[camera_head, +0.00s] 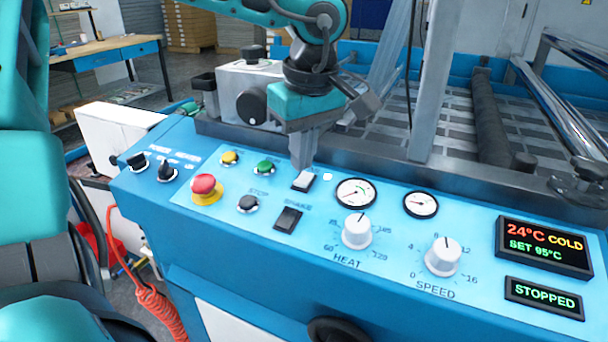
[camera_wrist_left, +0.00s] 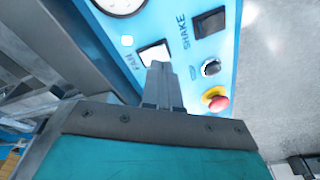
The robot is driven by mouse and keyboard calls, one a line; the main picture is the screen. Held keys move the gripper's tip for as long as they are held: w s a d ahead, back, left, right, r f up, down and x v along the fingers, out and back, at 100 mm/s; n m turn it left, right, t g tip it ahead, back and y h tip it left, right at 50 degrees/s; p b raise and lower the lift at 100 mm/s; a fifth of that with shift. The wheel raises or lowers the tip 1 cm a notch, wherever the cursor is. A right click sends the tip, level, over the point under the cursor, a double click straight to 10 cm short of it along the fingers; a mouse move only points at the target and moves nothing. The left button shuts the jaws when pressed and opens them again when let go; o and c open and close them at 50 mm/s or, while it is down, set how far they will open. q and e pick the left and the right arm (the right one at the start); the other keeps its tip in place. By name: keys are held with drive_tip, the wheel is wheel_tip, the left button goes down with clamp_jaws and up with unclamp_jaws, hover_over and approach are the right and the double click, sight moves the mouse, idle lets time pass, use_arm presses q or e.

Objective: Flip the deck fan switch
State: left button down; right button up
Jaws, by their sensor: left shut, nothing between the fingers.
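The fan switch (camera_head: 304,181) is a small white rocker on the blue control panel, beside a small bright white light. It also shows in the left wrist view, next to the word FAN (camera_wrist_left: 154,53). My left gripper (camera_head: 302,163) points down at the switch from behind it, with its fingers together and nothing between them. In the left wrist view the fingertips (camera_wrist_left: 160,68) overlap the lower edge of the switch. I cannot tell whether they touch it. My right gripper is not in view.
The black shake switch (camera_head: 288,220), red emergency button (camera_head: 205,188), green button (camera_head: 264,167) and black stop button (camera_head: 248,204) sit close by. A gauge (camera_head: 356,192) and the heat knob (camera_head: 357,230) are to the right. The display (camera_head: 543,247) reads 24°C COLD; another (camera_head: 544,298) reads STOPPED.

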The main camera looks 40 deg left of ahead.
sight(302, 180)
use_arm(q)
drive_tip(key=shift+f+b, duration=1.05)
drive_tip(key=shift+f, duration=0.1)
idle(0.9)
drive_tip(key=shift+r+p, duration=2.75)
drive_tip(key=shift+r, duration=0.8)
